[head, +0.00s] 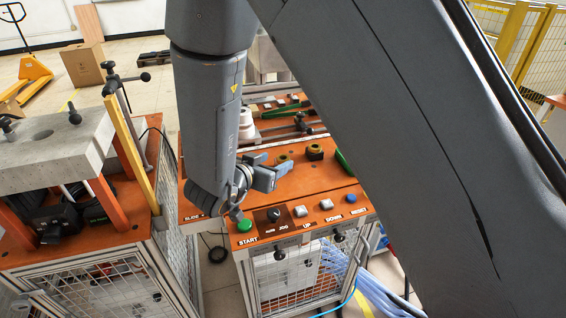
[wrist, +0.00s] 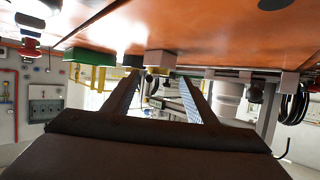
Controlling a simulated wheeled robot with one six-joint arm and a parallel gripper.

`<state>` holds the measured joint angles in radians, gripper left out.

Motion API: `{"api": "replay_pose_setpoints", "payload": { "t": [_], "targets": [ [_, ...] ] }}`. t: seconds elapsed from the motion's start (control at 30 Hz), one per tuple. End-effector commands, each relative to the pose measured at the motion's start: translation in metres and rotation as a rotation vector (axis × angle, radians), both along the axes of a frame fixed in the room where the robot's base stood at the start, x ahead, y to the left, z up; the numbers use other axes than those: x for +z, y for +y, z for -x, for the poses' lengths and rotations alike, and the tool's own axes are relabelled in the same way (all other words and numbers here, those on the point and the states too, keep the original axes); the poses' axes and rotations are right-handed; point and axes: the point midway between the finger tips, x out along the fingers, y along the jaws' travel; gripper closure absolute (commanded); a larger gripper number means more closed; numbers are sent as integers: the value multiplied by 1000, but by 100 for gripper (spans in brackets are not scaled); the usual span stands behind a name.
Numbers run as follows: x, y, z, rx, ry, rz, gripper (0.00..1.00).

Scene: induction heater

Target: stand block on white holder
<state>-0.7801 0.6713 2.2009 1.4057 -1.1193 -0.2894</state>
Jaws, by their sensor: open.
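My gripper (head: 277,164) is open above the orange bench top (head: 222,205), just behind the button panel; its two fingers also show in the wrist view (wrist: 160,80), with nothing gripped. A small dark block (head: 315,152) with a brass-coloured top stands on the bench, to the right of the fingers. A brass-coloured ring piece (head: 283,157) lies close by the fingertips. A white, round, stepped piece, perhaps the white holder (head: 247,124), stands behind my gripper, partly hidden by my arm. In the upside-down wrist view, a white cylinder (wrist: 229,92) shows right of the fingers.
A row of buttons, with a green START button (head: 244,226), lines the front edge. A green part (head: 344,163) is partly covered by my arm. Rails and clamps (head: 300,122) fill the bench's back. A concrete-topped stand (head: 55,150) is at left.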

Motion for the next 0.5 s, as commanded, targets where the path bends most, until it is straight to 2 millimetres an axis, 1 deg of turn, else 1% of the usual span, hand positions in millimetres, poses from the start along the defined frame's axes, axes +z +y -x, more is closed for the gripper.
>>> {"api": "replay_pose_setpoints", "payload": {
  "t": [0.17, 0.33, 0.5],
  "targets": [
    [-5, -12, -15, -4, 1, 0, 48],
    [-14, -24, -35, -3, 2, -1, 48],
    [-20, -29, -45, 0, 1, -2, 48]
  ]
}}
